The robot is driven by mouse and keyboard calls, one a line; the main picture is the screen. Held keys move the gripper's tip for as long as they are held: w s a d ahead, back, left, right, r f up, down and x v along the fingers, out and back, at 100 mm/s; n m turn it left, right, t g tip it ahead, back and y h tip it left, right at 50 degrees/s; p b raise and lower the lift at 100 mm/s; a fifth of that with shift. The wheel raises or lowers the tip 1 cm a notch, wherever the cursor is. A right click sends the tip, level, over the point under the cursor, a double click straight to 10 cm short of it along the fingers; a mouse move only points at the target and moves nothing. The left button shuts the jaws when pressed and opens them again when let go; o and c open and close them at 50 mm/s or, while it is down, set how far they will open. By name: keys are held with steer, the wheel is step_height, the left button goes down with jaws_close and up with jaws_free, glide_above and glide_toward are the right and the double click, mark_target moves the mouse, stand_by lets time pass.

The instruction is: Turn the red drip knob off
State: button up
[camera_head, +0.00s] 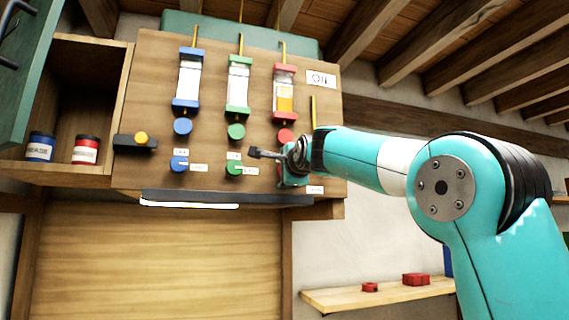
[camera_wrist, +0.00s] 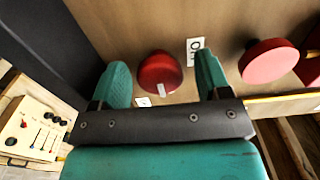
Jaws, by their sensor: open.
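The red drip knob (camera_wrist: 158,72) is on the wooden panel (camera_wrist: 125,25) in the wrist view. A white mark on its rim faces the bottom of the picture. A white label reading "ON" (camera_wrist: 195,48) is to its right; a small label (camera_wrist: 143,101) below it is partly cut off and unreadable. My gripper (camera_wrist: 161,62) is open, its teal fingers on either side of the knob with gaps visible. Whether the fingers reach the knob's depth is unclear.
Another red knob (camera_wrist: 268,60) is right of my gripper. A dark ledge (camera_head: 220,198) runs below. Cans stand in the left cabinet.

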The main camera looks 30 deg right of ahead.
steer(key=shift+w, duration=0.25)
steer(key=c, duration=0.9)
